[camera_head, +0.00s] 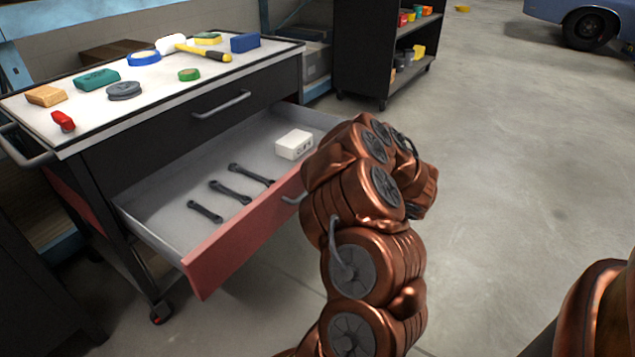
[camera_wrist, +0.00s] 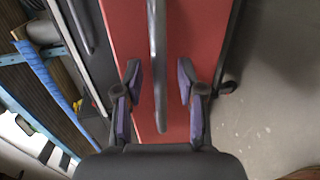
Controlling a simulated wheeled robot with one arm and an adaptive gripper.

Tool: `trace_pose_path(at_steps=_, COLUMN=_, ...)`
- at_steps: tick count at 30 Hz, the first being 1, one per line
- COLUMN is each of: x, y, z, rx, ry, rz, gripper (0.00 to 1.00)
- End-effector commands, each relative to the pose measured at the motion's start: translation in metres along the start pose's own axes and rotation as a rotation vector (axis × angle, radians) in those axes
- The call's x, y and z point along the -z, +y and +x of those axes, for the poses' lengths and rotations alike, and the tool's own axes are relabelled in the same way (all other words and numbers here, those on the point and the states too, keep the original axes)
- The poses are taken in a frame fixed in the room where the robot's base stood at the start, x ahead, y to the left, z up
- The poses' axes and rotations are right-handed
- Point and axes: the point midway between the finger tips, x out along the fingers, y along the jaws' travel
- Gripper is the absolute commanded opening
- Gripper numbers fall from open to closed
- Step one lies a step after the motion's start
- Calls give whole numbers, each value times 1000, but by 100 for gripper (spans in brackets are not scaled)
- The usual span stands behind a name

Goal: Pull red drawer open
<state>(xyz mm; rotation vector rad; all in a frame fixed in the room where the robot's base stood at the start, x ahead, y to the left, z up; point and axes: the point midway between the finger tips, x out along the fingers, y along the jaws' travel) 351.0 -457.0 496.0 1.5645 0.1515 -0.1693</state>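The red drawer (camera_head: 240,235) of the tool cart is pulled well out in the head view, its inside showing. Its grey handle (camera_head: 293,199) is mostly hidden behind my arm. In the wrist view the red front (camera_wrist: 125,30) fills the middle, with the handle (camera_wrist: 157,50) running lengthwise across it. My gripper (camera_wrist: 158,78) is open there, one finger on each side of the handle, with a gap on both sides. In the head view my arm hides the gripper.
Several wrenches (camera_head: 230,191) and a white box (camera_head: 294,144) lie in the drawer. The cart top (camera_head: 160,95) holds tapes, blocks and a hammer. A dark shelf cart (camera_head: 365,60) stands behind. The floor (camera_head: 500,180) at right is clear.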

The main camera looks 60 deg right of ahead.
Motion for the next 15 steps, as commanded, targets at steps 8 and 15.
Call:
trace_pose_path(at_steps=8, x=-1, y=0, z=-40, rx=2, ry=-3, rz=-1, gripper=39)
trace_pose_path(at_steps=15, x=-1, y=1, z=-76, rx=-3, ry=-4, rz=0, gripper=39)
